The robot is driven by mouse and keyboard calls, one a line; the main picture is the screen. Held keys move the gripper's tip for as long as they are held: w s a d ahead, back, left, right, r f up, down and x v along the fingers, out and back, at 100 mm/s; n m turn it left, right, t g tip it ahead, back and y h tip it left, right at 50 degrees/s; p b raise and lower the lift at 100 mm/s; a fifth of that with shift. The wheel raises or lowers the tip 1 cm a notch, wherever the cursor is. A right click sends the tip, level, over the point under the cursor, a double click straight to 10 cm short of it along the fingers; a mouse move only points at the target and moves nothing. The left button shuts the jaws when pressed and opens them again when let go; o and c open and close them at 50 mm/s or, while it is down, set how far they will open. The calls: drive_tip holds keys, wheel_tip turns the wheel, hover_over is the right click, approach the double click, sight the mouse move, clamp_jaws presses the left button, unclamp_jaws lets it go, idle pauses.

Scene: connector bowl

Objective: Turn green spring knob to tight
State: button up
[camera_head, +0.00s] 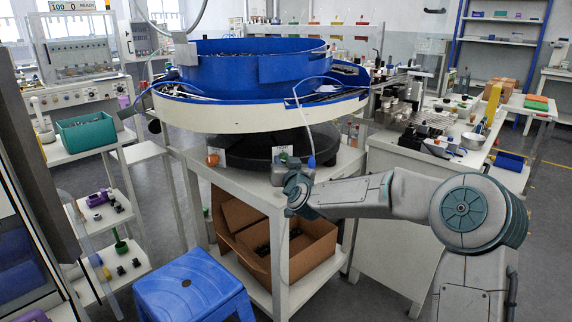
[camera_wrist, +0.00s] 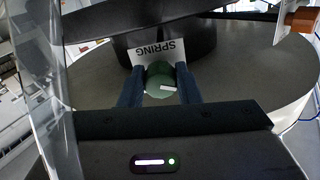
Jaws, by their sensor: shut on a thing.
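The green spring knob (camera_wrist: 161,80) sits between the two fingers of my gripper (camera_wrist: 160,90) in the wrist view. The fingers are shut on its sides. A white pointer mark on the knob lies nearly level in that view. A white label reading "SPRING" (camera_wrist: 158,51) stands behind the knob and appears upside down. In the head view, my gripper (camera_head: 294,168) is at the front edge of the table under the blue bowl feeder, and it hides most of the knob.
The blue bowl feeder (camera_head: 250,70) stands on a dark round base above the grey table (camera_head: 235,178). An orange knob (camera_head: 212,159) is to the left of my gripper. A cardboard box (camera_head: 300,250) lies on the shelf below. A blue stool (camera_head: 190,285) stands in front.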

drive_tip(key=shift+s+a+r+m+b, duration=0.1)
drive_tip(key=shift+m+b, duration=2.2)
drive_tip(key=shift+m, duration=1.1)
drive_tip(key=shift+a+r+m+b, duration=0.1)
drive_tip(key=shift+m+b, duration=2.15)
drive_tip(key=shift+m, duration=1.15)
drive_tip(key=o, duration=1)
drive_tip(key=shift+s, duration=0.1)
drive_tip(key=shift+p+v, duration=1.4)
drive_tip(key=shift+v, duration=5.4)
